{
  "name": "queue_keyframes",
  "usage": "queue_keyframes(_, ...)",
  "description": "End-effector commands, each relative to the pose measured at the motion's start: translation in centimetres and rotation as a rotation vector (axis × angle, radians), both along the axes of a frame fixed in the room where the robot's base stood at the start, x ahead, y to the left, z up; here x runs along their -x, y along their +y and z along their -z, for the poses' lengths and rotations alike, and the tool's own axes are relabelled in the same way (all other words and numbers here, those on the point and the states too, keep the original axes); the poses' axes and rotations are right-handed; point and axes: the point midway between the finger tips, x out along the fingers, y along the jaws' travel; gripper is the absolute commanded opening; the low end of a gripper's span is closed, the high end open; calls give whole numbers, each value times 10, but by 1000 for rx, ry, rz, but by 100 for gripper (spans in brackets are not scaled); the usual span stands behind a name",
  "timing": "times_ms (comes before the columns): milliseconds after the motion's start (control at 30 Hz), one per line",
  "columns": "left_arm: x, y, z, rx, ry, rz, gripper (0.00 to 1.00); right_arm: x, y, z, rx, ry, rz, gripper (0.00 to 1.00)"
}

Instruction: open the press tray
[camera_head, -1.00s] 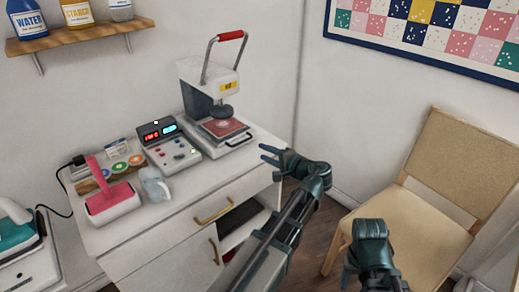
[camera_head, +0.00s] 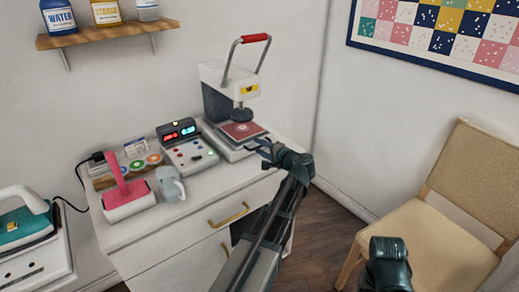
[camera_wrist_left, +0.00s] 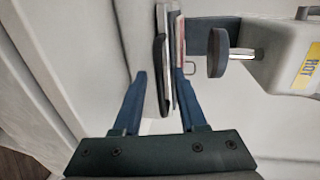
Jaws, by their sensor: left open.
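The heat press (camera_head: 226,92) is white and grey with a red-gripped lever and a "HOT" label. Its tray (camera_head: 242,132) carries a red pad and lies under the round press head (camera_head: 242,114). My left gripper (camera_head: 262,152) is open at the tray's front edge and covers much of the tray handle in the head view. In the left wrist view the black handle (camera_wrist_left: 160,76) lies between the two open fingers (camera_wrist_left: 157,75), which are not closed on it. The press head (camera_wrist_left: 217,53) shows just beyond. My right gripper's fingers do not show.
A control box (camera_head: 188,150) with lit displays stands left of the press. A pink-handled tool (camera_head: 128,196) and a grey cup (camera_head: 171,184) stand further left on the white cabinet (camera_head: 195,212). A chair (camera_head: 430,220) stands at right.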

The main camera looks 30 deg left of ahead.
Motion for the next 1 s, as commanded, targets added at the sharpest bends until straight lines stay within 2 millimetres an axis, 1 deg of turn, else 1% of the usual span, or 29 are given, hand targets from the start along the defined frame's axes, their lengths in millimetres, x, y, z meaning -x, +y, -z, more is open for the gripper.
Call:
queue_keyframes(100, -2, 4, 1, 0, 0, 0, 41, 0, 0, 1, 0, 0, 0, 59)
queue_keyframes(367, -2, 5, 1, 0, 0, 0, 41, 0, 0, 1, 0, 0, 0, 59)
queue_keyframes(400, -2, 5, 1, 0, 0, 0, 39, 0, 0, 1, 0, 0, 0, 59)
queue_keyframes(567, -2, 5, 1, 0, 0, 0, 11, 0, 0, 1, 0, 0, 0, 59)
queue_keyframes(600, -2, 5, 1, 0, 0, 0, 3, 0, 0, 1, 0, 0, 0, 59)
queue_keyframes(633, -2, 5, 1, 0, 0, 0, 0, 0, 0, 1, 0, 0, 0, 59)
queue_keyframes(1000, -2, 5, 1, 0, 0, 0, 0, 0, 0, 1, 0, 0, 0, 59)
